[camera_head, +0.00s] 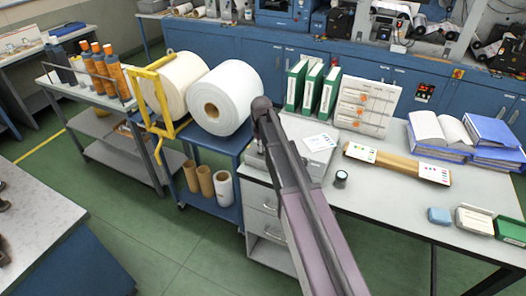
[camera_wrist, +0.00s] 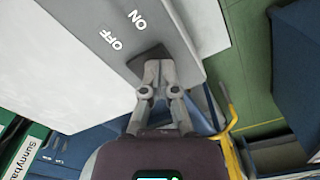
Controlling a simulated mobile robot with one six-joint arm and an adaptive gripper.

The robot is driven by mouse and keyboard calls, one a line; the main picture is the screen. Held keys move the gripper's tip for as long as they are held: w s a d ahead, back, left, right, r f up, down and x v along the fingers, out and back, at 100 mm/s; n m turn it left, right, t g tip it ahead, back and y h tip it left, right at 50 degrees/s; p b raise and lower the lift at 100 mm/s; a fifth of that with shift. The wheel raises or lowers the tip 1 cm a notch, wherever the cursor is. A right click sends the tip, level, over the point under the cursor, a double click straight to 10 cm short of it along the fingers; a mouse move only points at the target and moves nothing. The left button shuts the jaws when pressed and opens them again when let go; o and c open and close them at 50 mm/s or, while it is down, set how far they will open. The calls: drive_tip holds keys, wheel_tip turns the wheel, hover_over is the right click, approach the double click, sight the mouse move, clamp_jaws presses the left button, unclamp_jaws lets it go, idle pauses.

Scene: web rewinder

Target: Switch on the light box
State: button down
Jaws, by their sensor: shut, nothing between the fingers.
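The light box (camera_head: 306,126) is a low grey-white box at the left end of the desk, partly covered by my arm. In the wrist view, its pale top panel (camera_wrist: 60,60) fills the upper left, beside a grey strip marked ON and OFF. A dark switch (camera_wrist: 148,62) sits on this strip near the labels. My gripper (camera_wrist: 158,66) is shut and empty, its fingertips at the switch and overlapping its lower edge. I cannot tell whether they touch it. No clear glow shows on the panel. In the head view my gripper is hidden behind my arm.
Green binders (camera_head: 311,86) stand behind the light box. Large white rolls (camera_head: 226,98) and a yellow frame (camera_head: 156,100) are on a blue cart to the left. A small dark jar (camera_head: 341,179) stands on the desk to the right, near a brown strip with colour cards (camera_head: 397,163).

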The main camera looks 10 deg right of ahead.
drive_tip(key=shift+f+b, duration=0.45)
idle(0.5)
drive_tip(key=shift+r, duration=0.15)
drive_tip(key=shift+r+p, duration=3.4)
drive_tip(key=shift+p, duration=0.15)
drive_tip(key=s+d+m, duration=0.2)
drive_tip(key=s, duration=1)
drive_tip(key=s+d+m, duration=0.2)
drive_tip(key=s+m, duration=0.1)
drive_tip(key=s, duration=1)
drive_tip(key=shift+s+d, duration=0.1)
